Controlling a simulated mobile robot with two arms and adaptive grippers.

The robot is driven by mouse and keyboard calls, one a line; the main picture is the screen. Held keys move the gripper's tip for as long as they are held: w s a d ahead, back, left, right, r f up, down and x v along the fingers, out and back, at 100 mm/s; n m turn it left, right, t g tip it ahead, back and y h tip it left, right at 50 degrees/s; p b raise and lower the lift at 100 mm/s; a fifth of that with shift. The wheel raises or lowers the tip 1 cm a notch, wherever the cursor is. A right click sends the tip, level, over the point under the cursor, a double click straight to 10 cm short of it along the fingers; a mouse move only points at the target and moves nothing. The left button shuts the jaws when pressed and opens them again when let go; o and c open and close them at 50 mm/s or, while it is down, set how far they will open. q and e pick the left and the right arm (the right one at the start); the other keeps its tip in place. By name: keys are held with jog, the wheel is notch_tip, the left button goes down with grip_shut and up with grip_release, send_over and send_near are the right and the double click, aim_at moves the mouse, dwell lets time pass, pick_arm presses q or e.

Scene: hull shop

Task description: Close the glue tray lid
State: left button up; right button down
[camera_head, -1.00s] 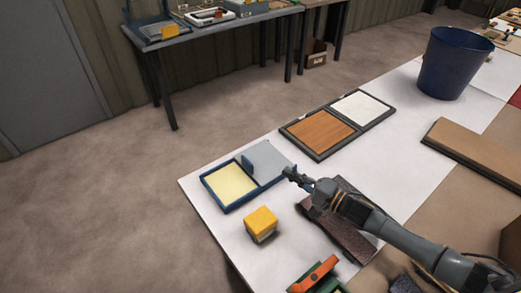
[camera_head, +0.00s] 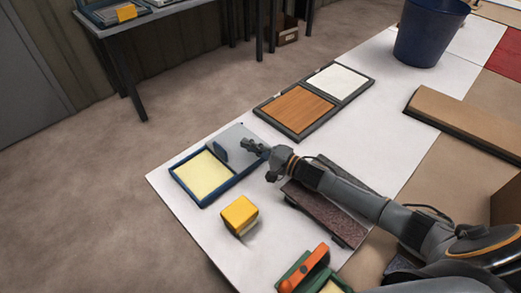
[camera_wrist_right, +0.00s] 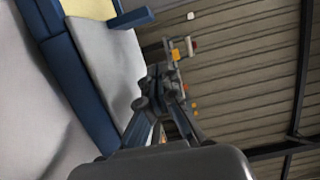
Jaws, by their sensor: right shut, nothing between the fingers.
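The glue tray (camera_head: 205,201) has a blue frame and a pale yellow inside, and lies on the white-covered table's near left. Its grey lid (camera_head: 242,132) is open, folded out to the far right side of the tray, with a dark blue tab (camera_head: 220,151) near the tray side. My right gripper (camera_head: 252,147) is shut and empty, at the lid's right part; I cannot tell whether it touches. In the right wrist view the gripper (camera_wrist_right: 158,88) shows beside the grey lid (camera_wrist_right: 105,55) and blue frame (camera_wrist_right: 78,88). My left gripper is not in view.
A yellow block (camera_head: 239,214) stands just in front of the tray. A dark, rough block (camera_head: 325,212) lies under my right forearm. An orange-and-green item (camera_head: 308,268) is at the front. A two-panel board (camera_head: 298,133) and a blue bucket (camera_head: 428,35) stand farther back.

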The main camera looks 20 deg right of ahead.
aim_at(232, 157)
jog(key=x, duration=0.3)
jog(key=shift+w+a, duration=0.25)
jog(key=shift+s+a+p, duration=0.25)
jog(key=shift+s+a, duration=0.1)
jog(key=shift+a, duration=0.2)
jog(key=shift+s+a+p, duration=0.25)
jog(key=shift+s+a, duration=0.1)
jog(key=shift+a, duration=0.2)
jog(key=shift+s+a, duration=0.25)
jog(key=shift+a, duration=0.2)
jog(key=shift+f, duration=0.1)
